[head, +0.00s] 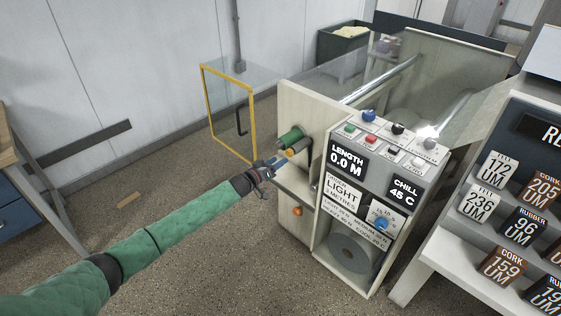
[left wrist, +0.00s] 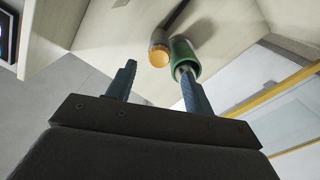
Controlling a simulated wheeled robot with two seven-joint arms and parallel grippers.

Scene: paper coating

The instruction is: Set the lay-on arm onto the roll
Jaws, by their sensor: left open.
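The green roll (head: 290,137) sticks out from the pale side panel of the machine. An orange-ended roller (head: 291,152) sits just below it, beside a dark bar (head: 306,157) that looks like the lay-on arm. In the left wrist view the orange roller end (left wrist: 159,56) lies left of the green roll (left wrist: 183,56), with the dark bar (left wrist: 177,16) behind them. I cannot tell whether roller and roll touch. My left gripper (head: 281,163) is open, its fingers pointing at the roller. In the left wrist view its fingertips (left wrist: 158,66) stand either side of the orange end. My right gripper is out of view.
A yellow-framed clear guard (head: 252,120) stands open left of the machine. The control panel (head: 365,160) with buttons and displays is to the right. A rack of labelled blocks (head: 505,215) is at far right. The floor at left is mostly clear.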

